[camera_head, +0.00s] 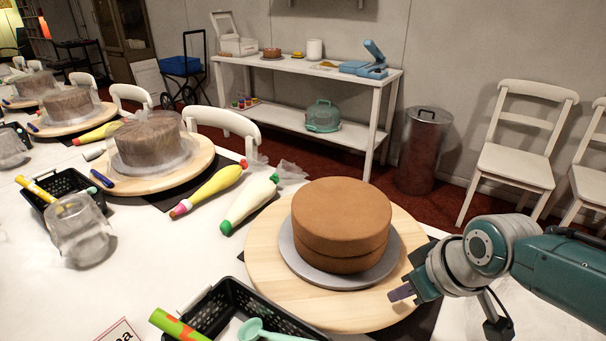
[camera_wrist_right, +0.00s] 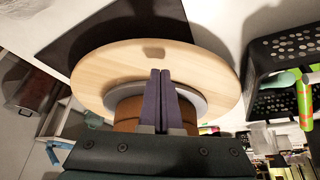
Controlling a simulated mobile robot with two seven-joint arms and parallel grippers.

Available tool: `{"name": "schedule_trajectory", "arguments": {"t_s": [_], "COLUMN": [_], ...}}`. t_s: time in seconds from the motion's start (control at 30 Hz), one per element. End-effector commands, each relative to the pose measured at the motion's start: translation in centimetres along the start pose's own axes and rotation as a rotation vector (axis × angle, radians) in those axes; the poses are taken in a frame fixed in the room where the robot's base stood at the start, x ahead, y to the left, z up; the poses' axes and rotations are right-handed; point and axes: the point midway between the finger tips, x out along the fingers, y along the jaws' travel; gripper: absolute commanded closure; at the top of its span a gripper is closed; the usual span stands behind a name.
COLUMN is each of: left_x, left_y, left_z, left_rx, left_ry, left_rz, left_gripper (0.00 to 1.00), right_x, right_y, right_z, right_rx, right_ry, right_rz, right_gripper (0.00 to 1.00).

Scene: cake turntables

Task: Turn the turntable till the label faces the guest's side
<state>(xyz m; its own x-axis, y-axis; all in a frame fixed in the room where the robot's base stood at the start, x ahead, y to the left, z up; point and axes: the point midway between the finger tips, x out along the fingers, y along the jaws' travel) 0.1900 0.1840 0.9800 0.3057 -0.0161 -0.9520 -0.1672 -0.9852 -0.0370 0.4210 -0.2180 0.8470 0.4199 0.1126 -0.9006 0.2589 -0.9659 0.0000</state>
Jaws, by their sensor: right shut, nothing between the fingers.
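The turntable (camera_head: 266,273) is a round pale wooden disc on the white table. A brown two-layer cake (camera_head: 340,220) stands on it on a grey round board (camera_head: 296,257). My right gripper (camera_head: 400,293) is at the disc's right rim, its purple fingers shut and empty; I cannot tell whether they touch the wood. In the right wrist view the shut fingers (camera_wrist_right: 160,95) reach over the cake and board towards the disc (camera_wrist_right: 205,75). A small brown patch (camera_wrist_right: 154,53) shows near the disc's rim there; I cannot tell whether it is the label. My left gripper is not in view.
A black basket (camera_head: 228,297) with a green tube (camera_head: 178,325) stands close at the disc's front left. Piping bags (camera_head: 250,203) lie behind left. Another wooden turntable (camera_head: 196,170) with a covered cake stands further left. A printed card (camera_head: 120,332) is at the bottom edge.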

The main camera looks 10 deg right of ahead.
Motion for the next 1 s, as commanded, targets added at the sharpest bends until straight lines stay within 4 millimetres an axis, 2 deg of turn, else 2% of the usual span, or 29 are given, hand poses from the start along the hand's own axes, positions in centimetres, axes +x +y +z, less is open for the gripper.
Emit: {"name": "schedule_trajectory", "arguments": {"t_s": [0.43, 0.57, 1.0], "left_x": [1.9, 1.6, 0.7], "left_y": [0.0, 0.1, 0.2], "left_z": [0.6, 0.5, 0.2], "left_rx": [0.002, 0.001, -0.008], "left_ry": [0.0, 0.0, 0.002], "left_rz": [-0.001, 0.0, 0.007], "left_gripper": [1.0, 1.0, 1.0], "right_x": [1.8, 1.6, 1.7], "right_y": [0.0, -0.2, -3.2], "right_z": [0.9, 0.7, 0.4], "right_rx": [0.0, 0.0, 0.0], "right_ry": [0.0, 0.0, -0.001], "right_rz": [0.0, -0.001, -0.002], "right_gripper": [1.0, 1.0, 1.0]}}
